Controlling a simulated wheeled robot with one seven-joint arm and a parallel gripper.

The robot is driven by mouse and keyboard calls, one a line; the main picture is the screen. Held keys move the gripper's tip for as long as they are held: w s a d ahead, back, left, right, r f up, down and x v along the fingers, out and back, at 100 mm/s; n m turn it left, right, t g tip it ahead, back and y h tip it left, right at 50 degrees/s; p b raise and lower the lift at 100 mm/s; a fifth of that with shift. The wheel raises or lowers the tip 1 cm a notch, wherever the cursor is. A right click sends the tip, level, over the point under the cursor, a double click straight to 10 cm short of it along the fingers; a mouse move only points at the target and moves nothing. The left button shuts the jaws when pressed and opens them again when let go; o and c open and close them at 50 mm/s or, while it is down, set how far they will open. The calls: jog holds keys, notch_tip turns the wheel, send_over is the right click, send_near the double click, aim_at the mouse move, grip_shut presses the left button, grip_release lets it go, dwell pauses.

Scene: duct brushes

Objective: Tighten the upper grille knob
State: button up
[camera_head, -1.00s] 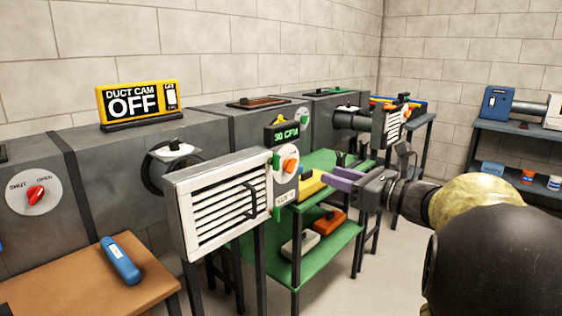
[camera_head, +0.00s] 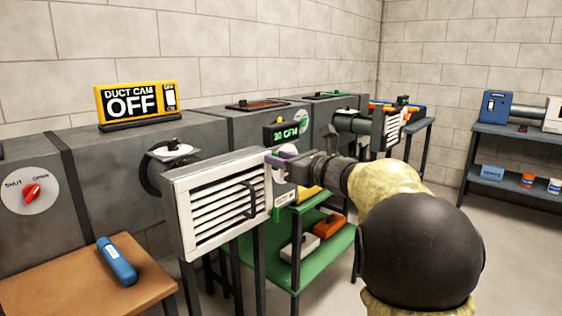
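The white slatted grille (camera_head: 222,205) with a dark handle (camera_head: 252,199) stands on the duct's front opening. My gripper (camera_head: 276,160) has purple fingers and is at the grille's upper right edge, where the upper green knob was seen earlier. The fingers now cover that knob, so I cannot tell whether they touch or hold it, or how far apart they are. The lower green knob (camera_head: 275,214) shows at the grille's lower right edge, below my gripper.
A green cart (camera_head: 318,256) with an orange box (camera_head: 329,225) stands behind and below my gripper. A brown table (camera_head: 70,285) with a blue device (camera_head: 116,262) is at the left.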

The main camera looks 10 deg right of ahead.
jog(key=shift+w+a, duration=0.1)
jog(key=shift+w, duration=0.05)
grip_shut()
